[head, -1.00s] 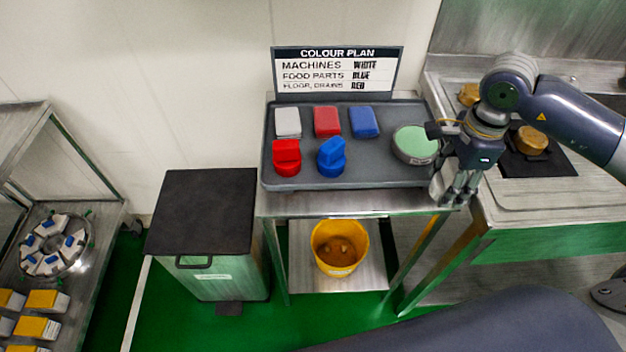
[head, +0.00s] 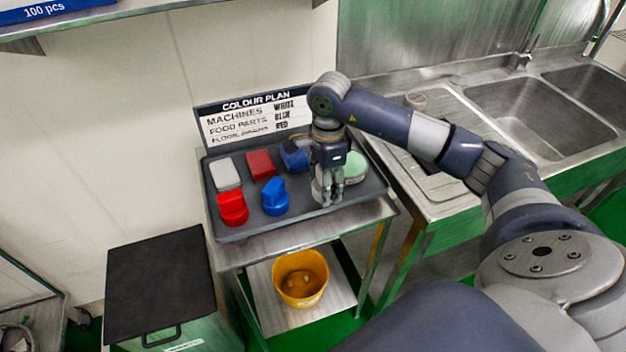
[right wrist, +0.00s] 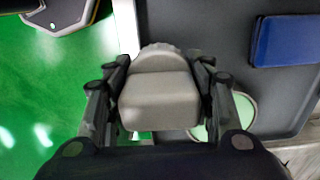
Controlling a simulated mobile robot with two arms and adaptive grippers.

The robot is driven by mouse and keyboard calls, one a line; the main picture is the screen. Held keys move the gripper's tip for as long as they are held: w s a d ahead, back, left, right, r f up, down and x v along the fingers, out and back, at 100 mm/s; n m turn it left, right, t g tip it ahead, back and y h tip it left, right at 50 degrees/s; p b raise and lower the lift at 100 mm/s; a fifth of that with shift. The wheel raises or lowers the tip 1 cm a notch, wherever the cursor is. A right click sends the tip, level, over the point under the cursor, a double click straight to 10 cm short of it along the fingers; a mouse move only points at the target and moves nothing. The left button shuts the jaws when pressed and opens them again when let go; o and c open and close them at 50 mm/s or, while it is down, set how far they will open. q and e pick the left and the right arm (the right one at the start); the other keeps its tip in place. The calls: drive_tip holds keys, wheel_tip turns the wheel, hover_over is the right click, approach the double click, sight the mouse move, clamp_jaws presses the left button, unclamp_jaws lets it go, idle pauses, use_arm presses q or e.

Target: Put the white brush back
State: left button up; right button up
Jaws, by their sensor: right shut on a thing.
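The white brush (right wrist: 158,95), pale grey-white with a stepped block shape, is between the fingers of my right gripper (right wrist: 160,105) in the right wrist view. In the head view my right gripper (head: 328,203) points down over the front right part of the grey tray (head: 300,190), and the brush is mostly hidden by the fingers. I cannot tell whether the brush touches the tray. A red brush (head: 232,209) and a blue brush (head: 275,197) stand upright on the tray to the left. My left gripper is not in view.
A white pad (head: 225,174), red pad (head: 261,164) and blue pad (head: 293,155) lie along the tray's back. A green-topped round tin (head: 355,167) is right of the gripper. The colour plan sign (head: 255,118) stands behind. A yellow bucket (head: 300,278) sits below.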

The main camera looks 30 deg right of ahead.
drive_tip(key=w, duration=0.2)
drive_tip(key=w+p, duration=0.1)
drive_tip(key=w, duration=0.1)
drive_tip(key=shift+a+f, duration=0.2)
drive_tip(key=shift+a, duration=0.15)
drive_tip(key=shift+f+p, duration=0.8)
drive_tip(key=shift+f, duration=1.15)
drive_tip(key=o, duration=1)
drive_tip(key=shift+r, duration=0.25)
drive_tip(key=shift+r+b, duration=0.3)
wheel_tip(320, 180, up, 11)
drive_tip(key=b, duration=0.3)
drive_tip(key=shift+r, duration=0.15)
